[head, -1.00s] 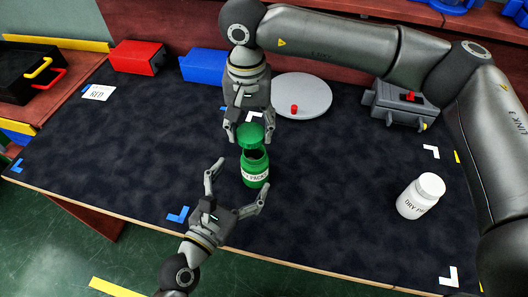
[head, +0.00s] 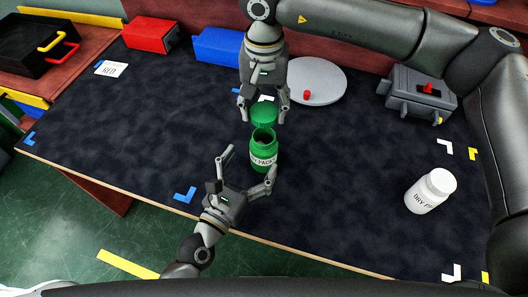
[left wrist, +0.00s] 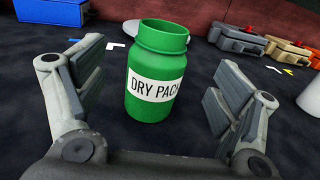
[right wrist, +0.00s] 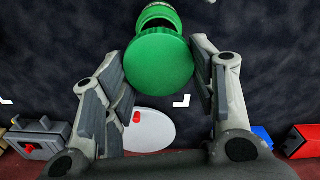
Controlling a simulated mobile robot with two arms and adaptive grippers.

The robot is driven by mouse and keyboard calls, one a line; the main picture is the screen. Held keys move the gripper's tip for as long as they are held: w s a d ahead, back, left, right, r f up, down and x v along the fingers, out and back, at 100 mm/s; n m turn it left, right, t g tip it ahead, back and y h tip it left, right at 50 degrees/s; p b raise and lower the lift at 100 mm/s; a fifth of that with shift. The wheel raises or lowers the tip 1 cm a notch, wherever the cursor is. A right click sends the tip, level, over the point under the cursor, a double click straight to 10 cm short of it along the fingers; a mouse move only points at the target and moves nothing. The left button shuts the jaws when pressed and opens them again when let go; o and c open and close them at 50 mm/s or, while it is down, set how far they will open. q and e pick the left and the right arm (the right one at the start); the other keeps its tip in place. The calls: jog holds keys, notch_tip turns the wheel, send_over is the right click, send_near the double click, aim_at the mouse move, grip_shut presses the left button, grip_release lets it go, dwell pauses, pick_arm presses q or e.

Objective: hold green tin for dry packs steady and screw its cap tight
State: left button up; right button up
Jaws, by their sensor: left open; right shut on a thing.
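The green tin (head: 264,155), labelled DRY PACK, stands upright and uncapped on the dark table; its open mouth shows in the left wrist view (left wrist: 157,90). My left gripper (head: 250,165) is open, its fingers spread to either side of the tin without visibly touching it. The green cap (head: 264,116) is apart from the tin, held between the fingers of my right gripper (head: 264,108), above and behind the tin's mouth. In the right wrist view the cap (right wrist: 158,75) hides part of the tin.
A white bottle (head: 430,191) stands to the right. Behind are a grey round plate (head: 322,80) with a red knob, a grey box (head: 415,95), a blue block (head: 217,46) and a red block (head: 151,35).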

aim_at(264, 150)
pick_arm(q)
notch_tip(264, 150, down, 4)
jog(key=shift+f, duration=0.25)
jog(key=x, duration=0.7)
jog(key=shift+w+r, duration=0.15)
jog(key=shift+w, duration=0.1)
jog(key=shift+d, duration=0.1)
jog(key=c, duration=1.6)
jog(key=shift+o, duration=0.2)
pick_arm(e)
jog(key=shift+f, duration=2.55)
jog(key=shift+f, duration=0.85)
jog(key=shift+f, duration=0.55)
